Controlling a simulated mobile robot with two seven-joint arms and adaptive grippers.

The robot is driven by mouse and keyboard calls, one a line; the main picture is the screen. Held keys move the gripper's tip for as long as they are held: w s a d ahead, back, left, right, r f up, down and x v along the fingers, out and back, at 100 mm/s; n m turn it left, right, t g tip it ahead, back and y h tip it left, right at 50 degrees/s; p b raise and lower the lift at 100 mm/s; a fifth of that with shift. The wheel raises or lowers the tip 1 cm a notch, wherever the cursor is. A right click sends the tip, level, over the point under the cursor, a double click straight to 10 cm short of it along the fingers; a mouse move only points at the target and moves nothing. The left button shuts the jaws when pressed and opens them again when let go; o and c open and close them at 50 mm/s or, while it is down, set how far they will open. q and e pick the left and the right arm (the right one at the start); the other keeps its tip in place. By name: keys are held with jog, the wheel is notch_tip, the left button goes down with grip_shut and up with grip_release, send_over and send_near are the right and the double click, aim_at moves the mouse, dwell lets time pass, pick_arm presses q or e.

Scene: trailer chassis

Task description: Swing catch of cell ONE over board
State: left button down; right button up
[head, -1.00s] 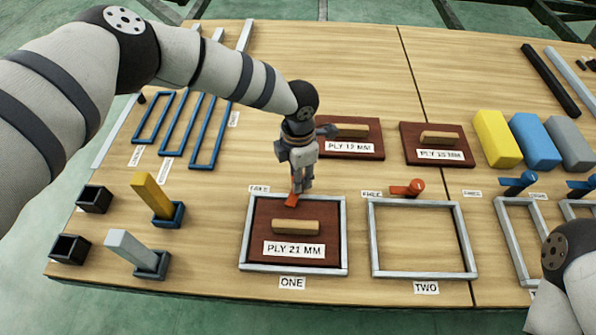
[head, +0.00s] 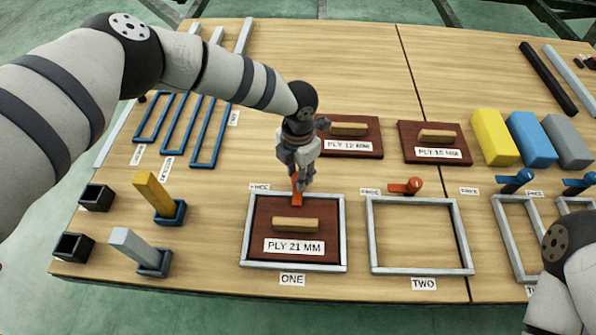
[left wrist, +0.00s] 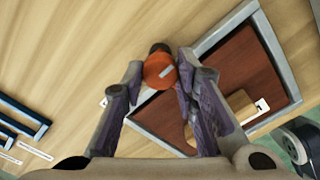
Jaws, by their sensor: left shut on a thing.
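The orange catch of cell ONE (head: 297,198) points toward the near side, its tip reaching across the far rail of the frame to the board's far edge. The brown board marked PLY 21 MM (head: 325,215) lies in the grey frame of cell ONE (head: 344,235), with a wooden grip bar on top. My left gripper (head: 300,183) is low over the catch and shut on it. In the left wrist view the round orange catch head (left wrist: 158,70) shows between the fingers; the rest of the catch is largely hidden. My right gripper is out of view.
The empty frame of cell TWO (head: 372,240) is to the right, its orange catch (head: 405,186) turned sideways. Boards marked PLY 12 MM (head: 366,135) and PLY 15 MM (head: 455,139) lie behind. Blue frames and square holders stand left.

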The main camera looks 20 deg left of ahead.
pick_arm(q)
jog(key=c, duration=1.2)
grip_release()
jog(key=shift+c, duration=0.2)
notch_tip(320, 180, up, 12)
jog(key=shift+r, duration=0.1)
